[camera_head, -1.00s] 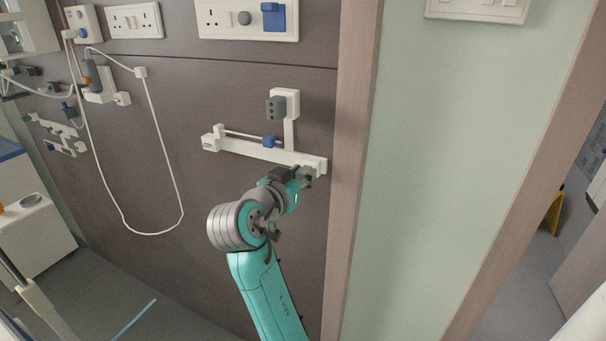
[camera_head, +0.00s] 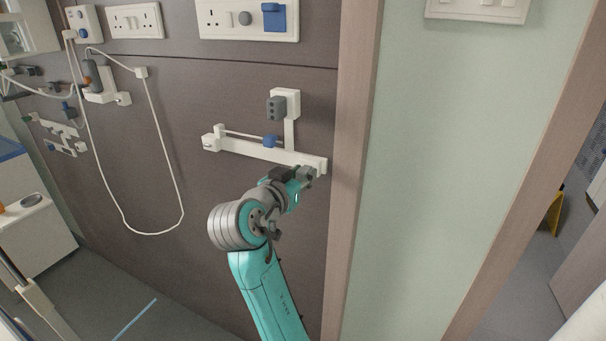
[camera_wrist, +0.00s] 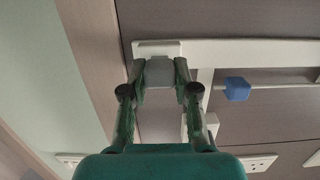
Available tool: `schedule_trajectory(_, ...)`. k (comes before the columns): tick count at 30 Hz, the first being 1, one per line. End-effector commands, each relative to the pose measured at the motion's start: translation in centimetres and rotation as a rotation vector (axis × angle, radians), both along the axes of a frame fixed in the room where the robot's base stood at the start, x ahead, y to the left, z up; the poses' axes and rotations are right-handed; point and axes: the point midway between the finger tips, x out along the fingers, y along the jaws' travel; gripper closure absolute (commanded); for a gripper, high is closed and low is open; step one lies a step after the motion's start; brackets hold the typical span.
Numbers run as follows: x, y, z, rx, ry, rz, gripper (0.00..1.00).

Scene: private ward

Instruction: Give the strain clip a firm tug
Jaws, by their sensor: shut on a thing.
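The strain clip (camera_wrist: 160,72) shows in the wrist view as a small pale grey block at one end of a white wall rail (camera_wrist: 225,52). My gripper (camera_wrist: 162,74) is shut on it, one finger on each side. In the head view my gripper (camera_head: 310,173) is at the rail's right end, just below the rail (camera_head: 265,152), and the clip is hard to make out there behind the fingers. A blue block (camera_head: 270,141) sits on the thin rod above the rail, apart from my gripper; it also shows in the wrist view (camera_wrist: 237,89).
A grey plug (camera_head: 277,108) sits in a white holder above the rail. A wooden door post (camera_head: 353,150) stands close to the right of my gripper. A white cable (camera_head: 158,115) hangs in a loop at the left. Sockets (camera_head: 246,19) line the wall above.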

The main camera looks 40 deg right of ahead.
Motion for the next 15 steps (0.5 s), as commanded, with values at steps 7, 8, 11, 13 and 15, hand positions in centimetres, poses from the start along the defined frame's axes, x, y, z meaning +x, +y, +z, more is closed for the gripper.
schedule_trajectory(7, 0.09, -0.13, 0.04, -0.002, -0.001, 0.0, 0.58)
schedule_trajectory(8, 0.09, -0.12, 0.04, -0.002, -0.001, 0.0, 0.51)
schedule_trajectory(11, 0.08, -0.12, 0.04, -0.002, -0.001, 0.0, 0.41)
schedule_trajectory(13, 0.06, -0.11, 0.04, -0.001, 0.0, 0.0, 0.41)
schedule_trajectory(15, 0.06, -0.11, 0.03, -0.001, 0.0, 0.0, 0.41)
